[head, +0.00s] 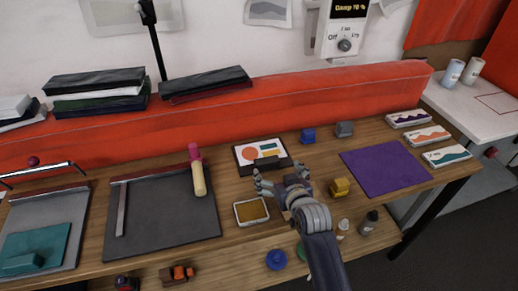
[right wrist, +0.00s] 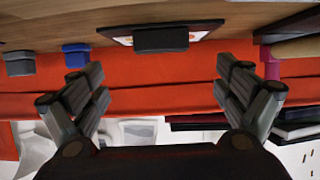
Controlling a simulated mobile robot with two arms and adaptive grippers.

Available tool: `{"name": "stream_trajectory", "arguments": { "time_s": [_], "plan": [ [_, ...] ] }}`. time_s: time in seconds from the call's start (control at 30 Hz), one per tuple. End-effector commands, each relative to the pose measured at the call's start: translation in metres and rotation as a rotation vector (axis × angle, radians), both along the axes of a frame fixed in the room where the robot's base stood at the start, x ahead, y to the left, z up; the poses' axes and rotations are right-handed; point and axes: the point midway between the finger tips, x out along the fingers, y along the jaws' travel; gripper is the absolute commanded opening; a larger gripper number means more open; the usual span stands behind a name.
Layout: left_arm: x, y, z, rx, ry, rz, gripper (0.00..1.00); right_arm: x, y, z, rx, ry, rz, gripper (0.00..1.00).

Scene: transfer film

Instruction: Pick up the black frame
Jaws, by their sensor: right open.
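The black frame (head: 239,161) lies on the wooden table near its middle. It holds a white sheet with an orange disc and green and blue shapes, and a black block-like grip (head: 266,163) sits at its near edge. My right gripper (head: 279,178) is open and empty just in front of the frame, on the near side. In the right wrist view the frame's edge and dark grip (right wrist: 161,39) show at the top, centred between the spread fingers (right wrist: 159,75) and apart from them. My left gripper is not in view.
A shallow tray with a yellowish pad (head: 251,211) is close to the gripper's left. A pink-and-cream roller (head: 197,170) lies on a dark board (head: 150,222). Blue (head: 308,136), grey (head: 345,129) and yellow (head: 340,188) blocks and a purple mat (head: 390,168) are to the right. A red ledge (head: 300,101) runs behind.

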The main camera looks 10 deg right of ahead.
Motion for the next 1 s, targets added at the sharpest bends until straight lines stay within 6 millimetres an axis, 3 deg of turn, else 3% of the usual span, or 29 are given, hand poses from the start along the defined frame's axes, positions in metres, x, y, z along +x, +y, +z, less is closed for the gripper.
{"name": "stream_trajectory", "arguments": {
  "time_s": [0.2, 0.53, 0.87, 1.0],
  "plan": [
    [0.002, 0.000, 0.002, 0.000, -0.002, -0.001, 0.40, 0.018, 0.001, -0.007, 0.000, 0.001, 0.000, 0.93],
    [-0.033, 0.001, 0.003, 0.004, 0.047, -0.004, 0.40, 0.049, 0.002, -0.021, 0.000, 0.000, 0.000, 0.93],
    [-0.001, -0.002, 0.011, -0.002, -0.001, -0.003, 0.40, 0.068, 0.004, -0.028, 0.000, 0.001, 0.001, 0.93],
    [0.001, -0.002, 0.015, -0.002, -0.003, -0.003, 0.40, 0.082, 0.006, -0.034, 0.000, 0.000, 0.001, 0.93]
  ]
}}
